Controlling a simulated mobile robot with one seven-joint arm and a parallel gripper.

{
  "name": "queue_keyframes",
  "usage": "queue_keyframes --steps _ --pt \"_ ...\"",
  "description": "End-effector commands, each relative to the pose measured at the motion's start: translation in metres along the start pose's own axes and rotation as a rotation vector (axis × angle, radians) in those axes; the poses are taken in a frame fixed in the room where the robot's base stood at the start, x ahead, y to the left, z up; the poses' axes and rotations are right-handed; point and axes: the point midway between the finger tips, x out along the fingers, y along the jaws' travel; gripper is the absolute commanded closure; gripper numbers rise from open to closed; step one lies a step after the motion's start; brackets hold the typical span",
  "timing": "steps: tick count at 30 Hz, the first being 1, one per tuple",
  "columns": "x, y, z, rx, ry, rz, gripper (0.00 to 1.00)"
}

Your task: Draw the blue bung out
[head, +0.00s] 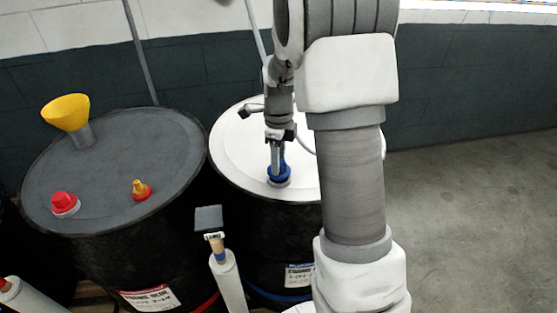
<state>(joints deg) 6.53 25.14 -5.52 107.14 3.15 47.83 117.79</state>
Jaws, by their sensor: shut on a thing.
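The blue bung (276,174) sits at the front part of the white lid (240,160) of the right-hand drum, in or right at a pale ring-shaped opening. My gripper (277,168) points down from above and is shut on the blue bung. The fingers cover part of the bung's top. I cannot tell from this view whether the bung is still seated in the opening or slightly raised. My arm hides the right part of the white lid.
A dark-lidded drum (120,150) stands at left with a yellow funnel (67,113), a red cap (65,203) and a small orange-and-red fitting (140,189). A white tube (227,275) stands in front between the drums. Bare floor (470,180) lies at right.

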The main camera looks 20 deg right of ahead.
Motion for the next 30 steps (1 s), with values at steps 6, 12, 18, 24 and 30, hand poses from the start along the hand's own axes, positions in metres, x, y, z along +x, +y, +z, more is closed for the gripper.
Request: queue_keyframes --steps 6,12,18,24,30 --pt "-0.008 0.000 0.000 0.000 0.000 -0.001 1.00" --pt "-0.014 0.000 0.000 0.001 0.000 -0.001 1.00" --pt "-0.020 0.000 0.000 0.001 0.000 0.000 1.00" --pt "-0.026 0.000 0.000 0.001 0.000 0.000 1.00" --pt "-0.030 0.000 0.000 0.001 0.000 0.000 1.00"
